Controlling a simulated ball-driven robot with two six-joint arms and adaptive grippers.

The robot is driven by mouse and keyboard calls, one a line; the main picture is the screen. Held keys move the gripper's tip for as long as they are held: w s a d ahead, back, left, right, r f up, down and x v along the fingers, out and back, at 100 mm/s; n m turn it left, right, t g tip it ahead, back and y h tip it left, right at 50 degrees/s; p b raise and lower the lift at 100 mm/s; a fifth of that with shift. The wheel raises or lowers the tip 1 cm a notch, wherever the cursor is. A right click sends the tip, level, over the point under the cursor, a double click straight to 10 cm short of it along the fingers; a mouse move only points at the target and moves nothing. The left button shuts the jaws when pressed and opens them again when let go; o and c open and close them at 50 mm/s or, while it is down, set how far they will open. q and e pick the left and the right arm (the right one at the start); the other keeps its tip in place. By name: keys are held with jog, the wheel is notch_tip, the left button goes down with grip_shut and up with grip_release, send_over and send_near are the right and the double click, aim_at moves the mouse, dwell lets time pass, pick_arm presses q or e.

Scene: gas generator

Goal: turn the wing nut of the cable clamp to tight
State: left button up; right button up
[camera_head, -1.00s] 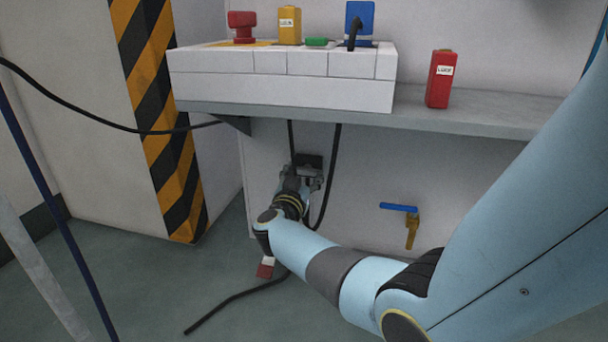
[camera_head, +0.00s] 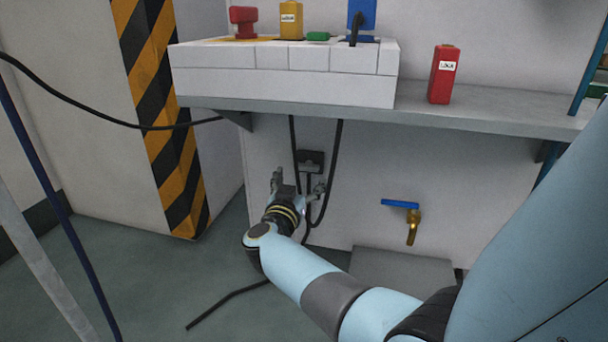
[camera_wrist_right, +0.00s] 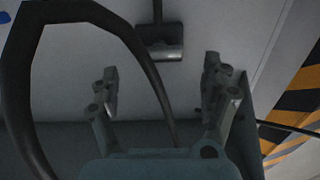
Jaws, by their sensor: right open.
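The cable clamp (camera_head: 311,158) is a small dark block with a grey metal bar, on the white wall below the shelf. A black cable runs at it. It also shows at the top of the right wrist view (camera_wrist_right: 160,38). I cannot make out the wing nut's shape or its angle. My right gripper (camera_head: 298,184) is open, its fingers spread just below and in front of the clamp, apart from it. In the right wrist view the open fingers (camera_wrist_right: 160,75) have nothing between them but wall and part of a cable. My left gripper is not in view.
Black cables (camera_head: 334,170) hang beside the clamp, one looping close to my right gripper. A blue-handled brass valve (camera_head: 412,222) is to the right. The shelf (camera_head: 480,108) overhangs, carrying a white block panel (camera_head: 290,88) and a red box (camera_head: 443,75). A striped pillar (camera_head: 165,130) stands left.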

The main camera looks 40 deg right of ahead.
jog(key=v, duration=0.2)
jog(key=shift+s+a, duration=0.25)
dwell(0.3)
